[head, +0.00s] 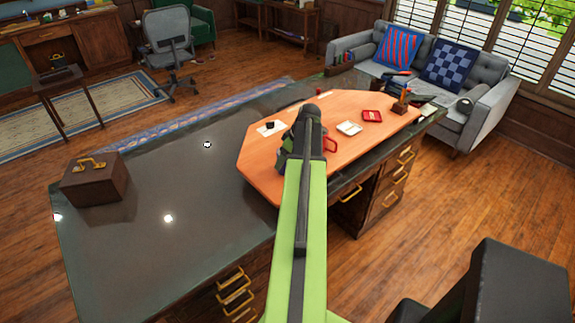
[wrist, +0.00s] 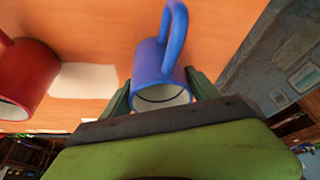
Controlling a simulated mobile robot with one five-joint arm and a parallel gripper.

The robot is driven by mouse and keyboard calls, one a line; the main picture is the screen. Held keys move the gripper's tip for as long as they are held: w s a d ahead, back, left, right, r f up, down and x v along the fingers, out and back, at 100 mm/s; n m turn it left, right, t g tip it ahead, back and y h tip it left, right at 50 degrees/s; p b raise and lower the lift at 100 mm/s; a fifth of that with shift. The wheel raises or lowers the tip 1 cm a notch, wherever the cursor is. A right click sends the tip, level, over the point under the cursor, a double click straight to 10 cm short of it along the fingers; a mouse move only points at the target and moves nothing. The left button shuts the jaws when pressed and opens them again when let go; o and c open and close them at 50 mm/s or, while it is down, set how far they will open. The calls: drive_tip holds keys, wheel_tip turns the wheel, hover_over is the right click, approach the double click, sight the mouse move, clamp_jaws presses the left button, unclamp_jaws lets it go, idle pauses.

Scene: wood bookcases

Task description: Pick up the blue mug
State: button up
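The blue mug (wrist: 160,62) is in the middle of the wrist view, with its handle pointing toward the top of the picture and its pale inside showing. The two fingers of my gripper (wrist: 159,77) flank the mug, one on each side, close against its edges. I cannot tell whether they press on it. In the head view my gripper (head: 299,160) is over the orange desk top, and I cannot make out the blue mug there.
A red mug (wrist: 24,75) stands beside the blue one in the wrist view. In the head view a red item (head: 330,145) shows beside my gripper. A brown box (head: 95,185) sits on the dark counter (head: 165,185).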

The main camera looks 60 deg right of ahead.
drive_tip(key=c, duration=1.3)
drive_tip(key=shift+o, duration=0.2)
